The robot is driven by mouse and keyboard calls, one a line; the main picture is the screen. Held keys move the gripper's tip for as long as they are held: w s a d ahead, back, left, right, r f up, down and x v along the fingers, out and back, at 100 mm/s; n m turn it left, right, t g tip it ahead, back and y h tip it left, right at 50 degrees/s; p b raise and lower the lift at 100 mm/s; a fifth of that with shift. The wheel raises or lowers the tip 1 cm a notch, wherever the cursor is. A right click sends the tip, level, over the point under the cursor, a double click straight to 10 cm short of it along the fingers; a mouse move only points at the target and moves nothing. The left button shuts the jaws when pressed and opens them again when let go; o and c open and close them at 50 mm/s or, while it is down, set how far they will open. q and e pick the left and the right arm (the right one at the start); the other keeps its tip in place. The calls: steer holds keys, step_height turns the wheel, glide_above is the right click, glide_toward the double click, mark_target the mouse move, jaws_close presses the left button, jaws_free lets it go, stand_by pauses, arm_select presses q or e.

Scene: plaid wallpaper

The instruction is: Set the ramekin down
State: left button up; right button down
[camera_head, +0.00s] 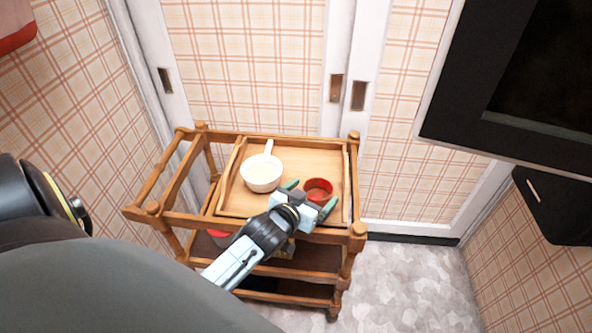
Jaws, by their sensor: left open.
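A small red ramekin (319,186) sits on the wooden tray (317,160) on top of the wooden cart, toward the tray's right front. My left gripper (309,196) reaches in from the lower left over the tray. Its green-tipped fingers are spread open, one on each side of the ramekin's near part. Whether the fingers touch the ramekin is hard to tell. My right gripper is not in view.
A white handled pan (261,173) stands on the tray left of the ramekin. The wooden cart (357,230) has raised rails, corner posts and lower shelves. A dark screen-like panel (520,80) juts in at the upper right. Grey floor (410,285) is clear to the cart's right.

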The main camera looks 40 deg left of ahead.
arm_select(q)
steer(key=p+v, duration=0.2)
steer(key=v, duration=0.7)
steer(key=shift+r, duration=0.1)
steer(key=shift+s+r+p, duration=0.15)
steer(key=shift+s+p, duration=0.2)
steer(key=shift+s, duration=0.15)
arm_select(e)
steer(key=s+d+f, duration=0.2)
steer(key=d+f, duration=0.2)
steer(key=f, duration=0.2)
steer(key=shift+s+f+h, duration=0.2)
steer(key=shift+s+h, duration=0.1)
arm_select(q)
steer(key=shift+d, duration=0.1)
